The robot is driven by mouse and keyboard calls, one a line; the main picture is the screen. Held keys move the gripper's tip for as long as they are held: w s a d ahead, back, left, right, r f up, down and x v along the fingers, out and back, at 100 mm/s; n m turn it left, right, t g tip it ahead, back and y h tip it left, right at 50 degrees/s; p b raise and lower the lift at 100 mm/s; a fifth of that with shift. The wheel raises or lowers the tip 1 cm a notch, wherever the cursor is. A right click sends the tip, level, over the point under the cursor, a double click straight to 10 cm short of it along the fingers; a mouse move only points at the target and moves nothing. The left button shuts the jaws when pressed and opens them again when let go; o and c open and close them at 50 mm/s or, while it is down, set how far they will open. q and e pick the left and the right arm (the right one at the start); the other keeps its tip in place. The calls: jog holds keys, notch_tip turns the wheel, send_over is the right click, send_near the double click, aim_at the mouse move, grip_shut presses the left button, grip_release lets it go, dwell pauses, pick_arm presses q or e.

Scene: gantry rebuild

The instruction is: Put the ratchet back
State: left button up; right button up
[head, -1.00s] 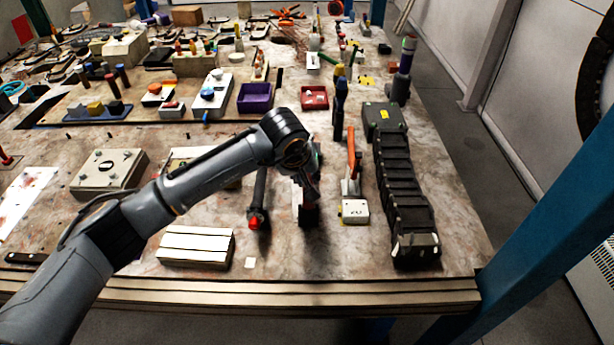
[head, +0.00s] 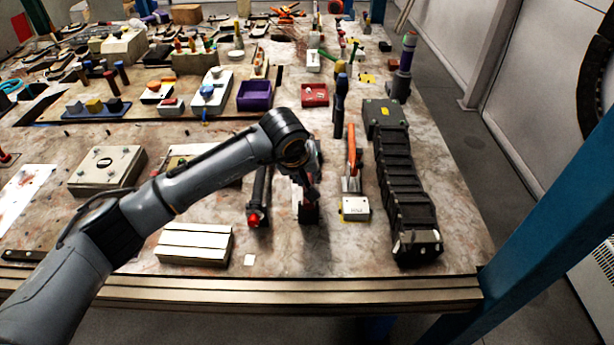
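My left arm reaches in from the left, and its wrist bends down over the front middle of the bench. My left gripper (head: 308,196) points down at a dark block with red on it (head: 309,213). The wrist hides much of the gripper, so I cannot tell whether the fingers are open or shut, or whether they touch anything. Just left of it lies a long black-handled tool with a red end (head: 256,216). I cannot tell for sure which thing is the ratchet; part of the area is hidden behind my wrist. My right gripper is not in view.
An orange-handled tool (head: 351,160) stands behind a small white box (head: 355,209). A black ribbed cable chain (head: 405,190) lies at the right. A white slatted block (head: 194,244) lies in front of my forearm. A blue post (head: 545,225) rises beyond the bench's right edge.

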pick_arm(q)
jog(key=o, duration=0.3)
jog(key=v, duration=1.2)
dwell(0.4)
